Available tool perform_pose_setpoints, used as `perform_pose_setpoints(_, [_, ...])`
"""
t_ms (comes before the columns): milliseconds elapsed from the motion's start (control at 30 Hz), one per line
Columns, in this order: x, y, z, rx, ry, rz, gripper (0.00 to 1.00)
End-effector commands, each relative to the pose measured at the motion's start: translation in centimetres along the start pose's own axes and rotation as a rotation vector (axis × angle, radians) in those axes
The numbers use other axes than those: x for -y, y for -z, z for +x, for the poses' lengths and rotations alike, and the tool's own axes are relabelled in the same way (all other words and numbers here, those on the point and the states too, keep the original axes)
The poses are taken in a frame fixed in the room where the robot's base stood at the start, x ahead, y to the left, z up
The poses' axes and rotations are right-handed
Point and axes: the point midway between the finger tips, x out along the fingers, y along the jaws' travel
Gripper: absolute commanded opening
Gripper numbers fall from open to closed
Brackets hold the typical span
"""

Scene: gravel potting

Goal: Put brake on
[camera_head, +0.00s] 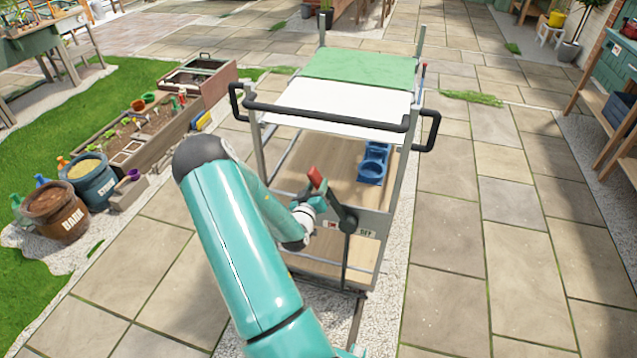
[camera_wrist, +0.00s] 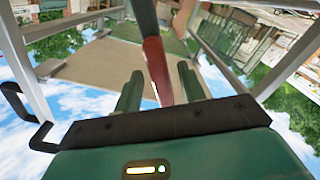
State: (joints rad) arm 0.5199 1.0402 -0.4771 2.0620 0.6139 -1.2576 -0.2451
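The cart (camera_head: 342,130) stands on the paving. Its brake lever has a dark arm (camera_head: 340,208) and a red grip (camera_head: 315,177), and leans up to the left from its pivot. A plate behind the pivot carries a partly hidden label on the left and an OFF label (camera_head: 365,233) on the right. My gripper (camera_head: 308,203) is at the lever. In the wrist view, the red grip (camera_wrist: 154,58) lies between the two green fingers of my gripper (camera_wrist: 160,70), with gaps showing beside it. The fingers look open. Contact cannot be told.
The cart has a black push bar (camera_head: 330,118), a white and green top, and a blue tray (camera_head: 373,165) on its wooden shelf. Planters, a barrel (camera_head: 55,215) and a blue pot (camera_head: 92,182) stand at left. Open paving (camera_head: 470,240) lies to the right.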

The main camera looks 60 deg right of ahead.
Motion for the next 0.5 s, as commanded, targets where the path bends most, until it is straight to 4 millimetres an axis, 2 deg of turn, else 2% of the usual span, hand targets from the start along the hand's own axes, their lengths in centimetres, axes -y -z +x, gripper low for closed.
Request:
perform_pose_setpoints(100, [0.0,0.0,1.5,0.000,0.000,0.000,0.40])
perform_pose_setpoints(200, [0.0,0.0,2.2,0.000,0.001,0.000,0.40])
perform_pose_setpoints(500, [0.0,0.0,2.4,0.001,0.001,-0.001,0.38])
